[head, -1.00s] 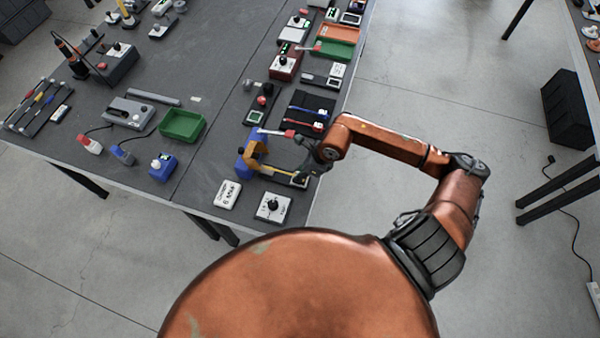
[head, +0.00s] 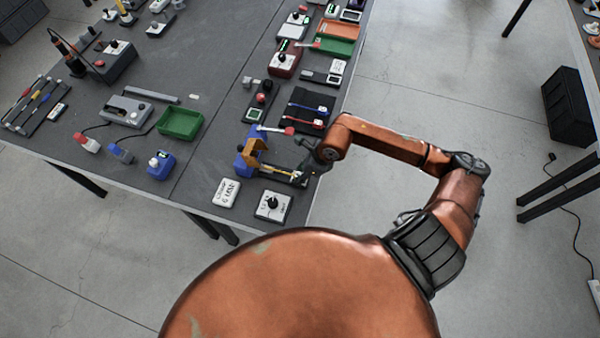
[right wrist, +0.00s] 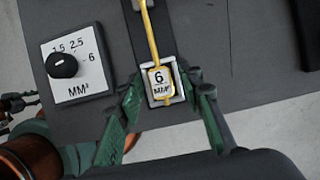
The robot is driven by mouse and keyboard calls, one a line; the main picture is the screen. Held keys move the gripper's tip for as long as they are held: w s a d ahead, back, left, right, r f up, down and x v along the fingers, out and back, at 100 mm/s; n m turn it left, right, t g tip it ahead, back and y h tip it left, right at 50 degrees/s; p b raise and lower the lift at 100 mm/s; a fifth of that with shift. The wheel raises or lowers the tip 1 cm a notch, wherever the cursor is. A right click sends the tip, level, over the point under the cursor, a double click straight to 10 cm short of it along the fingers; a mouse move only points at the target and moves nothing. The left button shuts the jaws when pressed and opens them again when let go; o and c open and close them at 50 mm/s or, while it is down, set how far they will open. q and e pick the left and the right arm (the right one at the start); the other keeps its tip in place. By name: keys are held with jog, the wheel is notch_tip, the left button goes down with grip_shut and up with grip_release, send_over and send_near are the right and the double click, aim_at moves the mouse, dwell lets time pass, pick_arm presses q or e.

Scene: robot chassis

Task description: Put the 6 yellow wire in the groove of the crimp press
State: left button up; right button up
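The yellow 6 wire (head: 278,171) runs from the crimp press (head: 245,160), which is blue with an orange part, toward my right gripper (head: 304,171). Whether the wire's far end sits in the groove is hidden. My left gripper is not in view.
A white dial box (head: 273,205) and a white label plate (head: 226,191) lie near the table's front edge. A dark mat (head: 307,110) with a blue and a red wire is behind my right gripper. A green tray (head: 180,122) stands to the left.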

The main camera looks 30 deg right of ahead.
jog(key=shift+o, duration=0.3)
jog(key=v, duration=1.2)
jog(key=shift+a, duration=0.1)
